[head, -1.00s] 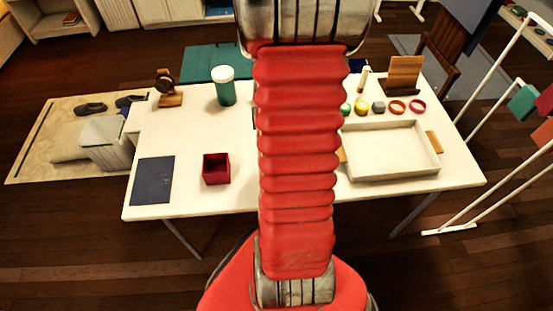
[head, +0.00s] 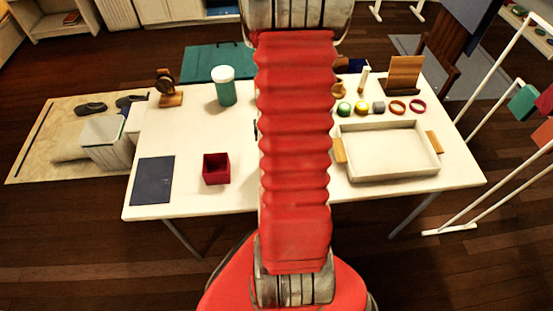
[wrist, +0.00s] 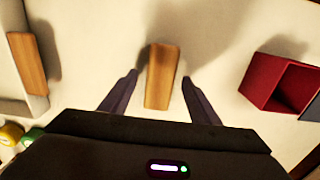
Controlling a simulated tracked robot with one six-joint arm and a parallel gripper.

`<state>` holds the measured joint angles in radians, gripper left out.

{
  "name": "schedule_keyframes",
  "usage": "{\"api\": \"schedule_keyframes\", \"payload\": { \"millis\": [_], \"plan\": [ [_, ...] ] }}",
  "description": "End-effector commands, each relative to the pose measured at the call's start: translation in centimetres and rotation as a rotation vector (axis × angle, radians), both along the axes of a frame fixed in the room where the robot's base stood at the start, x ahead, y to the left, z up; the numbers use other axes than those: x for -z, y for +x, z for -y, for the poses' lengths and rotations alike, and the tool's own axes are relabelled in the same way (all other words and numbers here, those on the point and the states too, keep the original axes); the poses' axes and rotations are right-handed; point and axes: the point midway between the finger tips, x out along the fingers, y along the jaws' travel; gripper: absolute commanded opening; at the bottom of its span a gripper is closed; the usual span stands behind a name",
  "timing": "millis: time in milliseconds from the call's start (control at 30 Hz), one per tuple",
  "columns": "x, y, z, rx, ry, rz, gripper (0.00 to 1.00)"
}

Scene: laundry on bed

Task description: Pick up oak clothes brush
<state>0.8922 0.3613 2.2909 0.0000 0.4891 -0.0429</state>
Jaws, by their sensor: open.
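A light brown wooden block, which looks like the oak clothes brush (wrist: 162,66), lies on the white table in the wrist view, long side running up the picture. My gripper (wrist: 160,77) is open, with one dark finger to the left of the brush and one to the right. A gap shows on each side, and neither finger appears to touch it. How high the fingertips are above the table is hard to tell. In the head view my arm hides the brush and most of the gripper.
A white tray (head: 388,178) with wooden handles stands right of my arm. A red open box (head: 216,169) and a dark blue flat piece (head: 153,181) lie left. A teal jar (head: 225,92) and several small round items stand farther back.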

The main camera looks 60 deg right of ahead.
Motion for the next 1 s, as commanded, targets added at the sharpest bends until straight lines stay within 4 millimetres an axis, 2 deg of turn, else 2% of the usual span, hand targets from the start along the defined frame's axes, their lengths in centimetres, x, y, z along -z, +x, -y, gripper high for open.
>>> {"api": "schedule_keyframes", "payload": {
  "millis": [400, 1000],
  "plan": [
    [-0.03, -0.02, 0.01, 0.001, 0.0, 0.0, 0.56],
    [-0.02, -0.04, 0.03, 0.001, 0.0, 0.0, 0.15]
  ]
}}
